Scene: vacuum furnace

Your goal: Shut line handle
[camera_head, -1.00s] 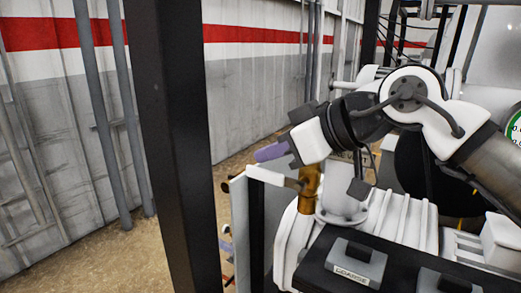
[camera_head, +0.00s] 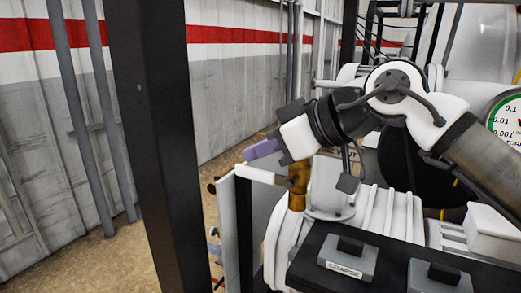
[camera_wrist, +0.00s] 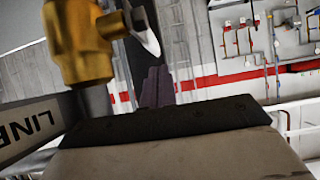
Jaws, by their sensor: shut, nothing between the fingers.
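The line valve is a brass body (camera_head: 298,188) on a white pipe, with a white lever handle (camera_head: 255,174) pointing out to the left, nearly level. In the wrist view the brass body (camera_wrist: 82,45) is close at upper left, and part of the white handle (camera_wrist: 146,35) shows beside it. My gripper (camera_head: 258,150) has purple fingers, shut and empty. In the head view they appear just above the handle; I cannot tell whether they touch it. The fingers also show at the middle of the wrist view (camera_wrist: 155,88).
A black post (camera_head: 155,150) stands left of the valve. A black panel with a switch labelled COARSE (camera_head: 345,262) is in front. A round gauge (camera_head: 508,120) is at the right edge. Floor is open between post and wall.

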